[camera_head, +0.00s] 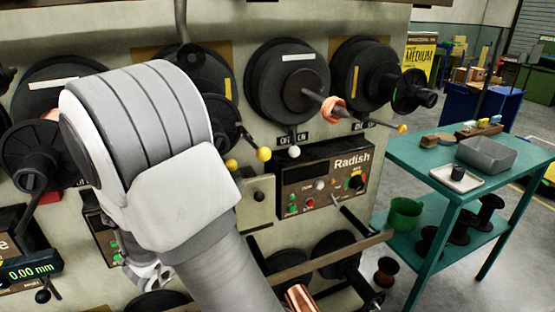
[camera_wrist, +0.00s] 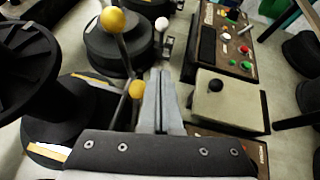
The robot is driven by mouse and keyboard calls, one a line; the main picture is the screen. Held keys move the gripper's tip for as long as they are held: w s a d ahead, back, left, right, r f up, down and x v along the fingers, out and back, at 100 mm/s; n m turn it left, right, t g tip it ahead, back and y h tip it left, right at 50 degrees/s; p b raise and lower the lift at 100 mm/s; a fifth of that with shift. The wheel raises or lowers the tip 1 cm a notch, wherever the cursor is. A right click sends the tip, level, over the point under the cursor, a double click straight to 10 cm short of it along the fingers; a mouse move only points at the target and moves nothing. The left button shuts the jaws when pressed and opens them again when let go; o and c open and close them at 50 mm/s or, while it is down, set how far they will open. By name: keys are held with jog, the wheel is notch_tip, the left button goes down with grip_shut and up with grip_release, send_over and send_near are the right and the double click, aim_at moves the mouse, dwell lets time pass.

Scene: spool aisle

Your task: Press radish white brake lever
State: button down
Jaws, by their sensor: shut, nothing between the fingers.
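The white-knobbed brake lever (camera_head: 294,152) sticks out just left above the brown Radish panel (camera_head: 325,180), below a black spool flange. In the wrist view a white knob (camera_wrist: 162,24) stands beyond my fingertips, slightly left of the panel with red and green buttons (camera_wrist: 222,48). My gripper (camera_wrist: 160,72) is shut and empty, pointing toward the white knob with a gap between them. In the head view my arm hides most of the gripper.
Yellow-knobbed levers (camera_head: 263,154) sit beside the white one; in the wrist view one yellow knob (camera_wrist: 137,89) is close left of my fingers. A beige box with a black knob (camera_wrist: 215,100) is close right. A teal table (camera_head: 420,165) stands at the right.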

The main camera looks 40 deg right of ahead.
jog(key=b, duration=0.2)
send_near(293, 143)
jog(key=d, duration=0.2)
jog(key=shift+w+d, duration=0.15)
jog(key=shift+d, duration=0.15)
jog(key=shift+d+t, duration=0.15)
jog(key=shift+t, duration=0.25)
